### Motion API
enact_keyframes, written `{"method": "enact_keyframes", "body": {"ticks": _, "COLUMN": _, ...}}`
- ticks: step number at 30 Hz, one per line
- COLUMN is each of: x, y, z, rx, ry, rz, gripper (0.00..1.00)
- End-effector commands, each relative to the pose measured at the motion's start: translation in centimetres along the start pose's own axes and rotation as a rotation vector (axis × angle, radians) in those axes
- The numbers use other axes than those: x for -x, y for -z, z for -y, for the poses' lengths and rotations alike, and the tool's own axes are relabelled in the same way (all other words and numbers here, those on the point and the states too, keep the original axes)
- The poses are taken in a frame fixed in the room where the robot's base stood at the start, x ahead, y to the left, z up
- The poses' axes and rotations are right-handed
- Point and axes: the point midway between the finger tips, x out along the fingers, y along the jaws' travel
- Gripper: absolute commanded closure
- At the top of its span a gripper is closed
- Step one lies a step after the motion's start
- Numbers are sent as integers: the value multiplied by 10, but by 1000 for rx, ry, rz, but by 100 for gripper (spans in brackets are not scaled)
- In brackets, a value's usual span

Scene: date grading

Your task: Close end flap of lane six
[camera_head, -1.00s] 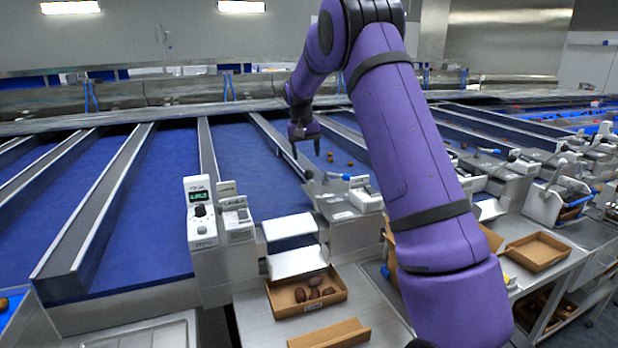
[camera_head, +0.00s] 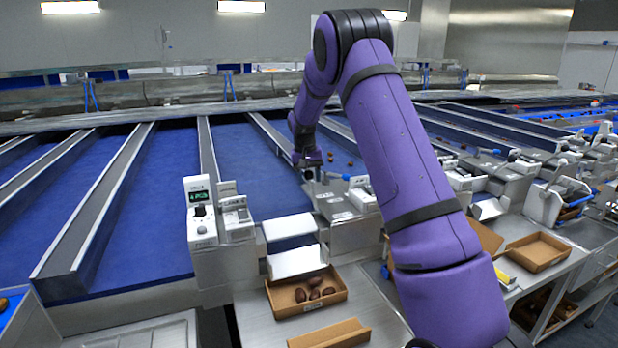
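My gripper (camera_head: 309,174) is over the front end of a blue sorting lane (camera_head: 250,150), at the metal end unit (camera_head: 345,205). Its fingers point down and are small and dark, so I cannot tell whether they are open or touching anything. A lever with a blue grip (camera_head: 338,176) lies just right of the fingers on that end unit. No lane number is readable, and I cannot make out the flap's position under the gripper.
A control box with a green display (camera_head: 201,212) stands left of the end unit. White chute plates (camera_head: 296,262) lead down to a cardboard tray (camera_head: 283,311) holding several dates. Another cardboard tray (camera_head: 538,251) stands at right. My purple arm covers much of the middle.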

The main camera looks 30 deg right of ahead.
Motion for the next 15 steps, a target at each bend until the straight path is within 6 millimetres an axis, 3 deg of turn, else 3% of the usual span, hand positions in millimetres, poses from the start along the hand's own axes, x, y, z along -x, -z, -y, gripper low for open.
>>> {"method": "enact_keyframes", "body": {"ticks": 1, "x": 0, "y": 0, "z": 0, "rx": 0, "ry": 0, "rz": 0, "gripper": 65}}
{"method": "enact_keyframes", "body": {"ticks": 6, "x": 0, "y": 0, "z": 0, "rx": 0, "ry": 0, "rz": 0, "gripper": 100}}
{"method": "enact_keyframes", "body": {"ticks": 15, "x": 3, "y": -4, "z": -1, "rx": -4, "ry": 9, "rz": -33, "gripper": 100}}
